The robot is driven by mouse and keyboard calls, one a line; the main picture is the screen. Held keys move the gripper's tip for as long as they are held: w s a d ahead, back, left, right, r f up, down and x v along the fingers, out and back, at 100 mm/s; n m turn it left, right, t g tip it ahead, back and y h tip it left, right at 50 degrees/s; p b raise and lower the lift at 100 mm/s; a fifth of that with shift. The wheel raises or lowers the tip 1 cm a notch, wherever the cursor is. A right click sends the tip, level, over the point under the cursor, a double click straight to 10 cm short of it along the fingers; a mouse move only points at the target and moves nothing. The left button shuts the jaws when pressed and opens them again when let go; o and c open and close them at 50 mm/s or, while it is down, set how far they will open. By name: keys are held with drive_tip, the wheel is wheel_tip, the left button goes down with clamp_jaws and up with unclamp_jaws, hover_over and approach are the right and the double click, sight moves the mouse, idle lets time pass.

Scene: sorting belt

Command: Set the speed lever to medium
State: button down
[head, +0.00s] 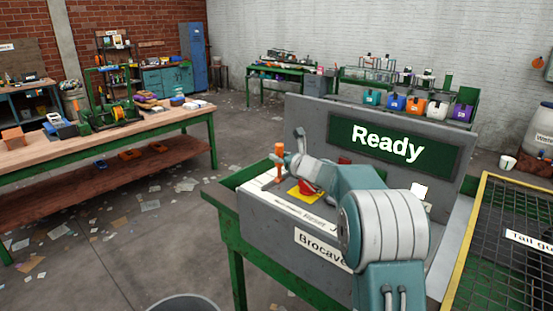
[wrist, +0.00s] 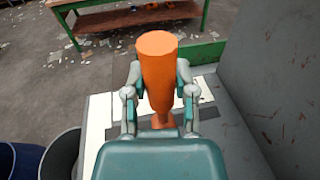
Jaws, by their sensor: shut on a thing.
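The speed lever has an orange handle (wrist: 160,75) that stands up from the grey control box (head: 268,214). In the wrist view the handle is between the two fingers of my gripper (wrist: 158,90), which is shut on it. In the head view the orange handle (head: 279,160) shows at the left end of the box, with my gripper (head: 284,158) beside it. The lever's scale on the white plate (wrist: 97,118) is mostly hidden, so I cannot read the setting. A screen (head: 388,145) behind the box reads "Ready".
A red button on a yellow base (head: 309,196) sits close to my arm on the box. A mesh guard with a yellow frame (head: 482,200) stands at the right. A wooden workbench (head: 120,130) is at the left. Open floor lies between the bench and the box.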

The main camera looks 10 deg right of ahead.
drive_tip(key=shift+f, duration=0.25)
drive_tip(key=shift+c, duration=2)
unclamp_jaws()
drive_tip(key=shift+w, duration=0.1)
drive_tip(key=shift+r, duration=0.1)
drive_tip(key=shift+s+d+r, duration=0.1)
drive_tip(key=shift+s+d, duration=0.1)
drive_tip(key=shift+s, duration=0.2)
drive_tip(key=v, duration=1.1)
